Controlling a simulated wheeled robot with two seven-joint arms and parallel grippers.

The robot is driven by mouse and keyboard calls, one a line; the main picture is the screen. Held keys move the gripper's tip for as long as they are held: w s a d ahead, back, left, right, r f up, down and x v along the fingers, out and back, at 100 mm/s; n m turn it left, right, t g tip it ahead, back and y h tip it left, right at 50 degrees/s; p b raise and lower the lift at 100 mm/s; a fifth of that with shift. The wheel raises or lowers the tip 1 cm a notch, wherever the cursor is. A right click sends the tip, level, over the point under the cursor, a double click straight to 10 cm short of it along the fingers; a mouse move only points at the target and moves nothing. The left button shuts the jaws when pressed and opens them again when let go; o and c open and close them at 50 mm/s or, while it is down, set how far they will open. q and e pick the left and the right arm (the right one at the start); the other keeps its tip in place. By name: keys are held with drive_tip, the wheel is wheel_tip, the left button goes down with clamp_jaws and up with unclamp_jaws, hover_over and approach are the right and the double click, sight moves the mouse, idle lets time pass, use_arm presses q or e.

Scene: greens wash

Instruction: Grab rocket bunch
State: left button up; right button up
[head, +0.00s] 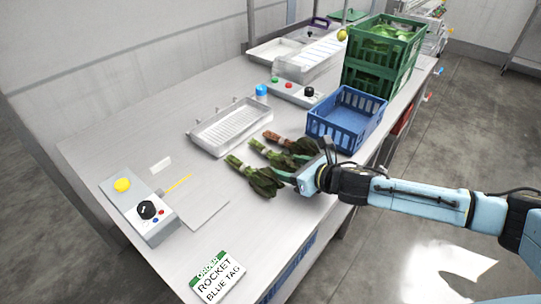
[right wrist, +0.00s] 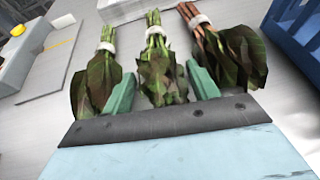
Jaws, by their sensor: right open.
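Three leafy bunches lie side by side on the steel table. The near bunch (head: 262,183) and the middle bunch (head: 272,154) have green stems; the far bunch (head: 282,140) has reddish stems. In the right wrist view they are the left bunch (right wrist: 98,75), the middle bunch (right wrist: 160,72) and the red-stemmed bunch (right wrist: 232,52), each with a pale band. I cannot tell which is rocket; no blue tag shows on them. My right gripper (head: 303,181) is open at the leafy ends, its fingers (right wrist: 161,82) on either side of the middle bunch's leaves. My left gripper is out of view.
An order card (head: 216,279) reads "ROCKET BLUE TAG". A blue crate (head: 347,119) stands close behind my right gripper, with stacked green crates (head: 377,80) beyond. A white ribbed tray (head: 230,130) lies behind the bunches. A control box (head: 140,212) sits at left.

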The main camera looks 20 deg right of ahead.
drive_tip(key=shift+c, duration=0.6)
drive_tip(key=c, duration=0.5)
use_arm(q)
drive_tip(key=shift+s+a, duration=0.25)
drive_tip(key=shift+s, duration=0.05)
use_arm(e)
drive_tip(key=shift+r, duration=0.1)
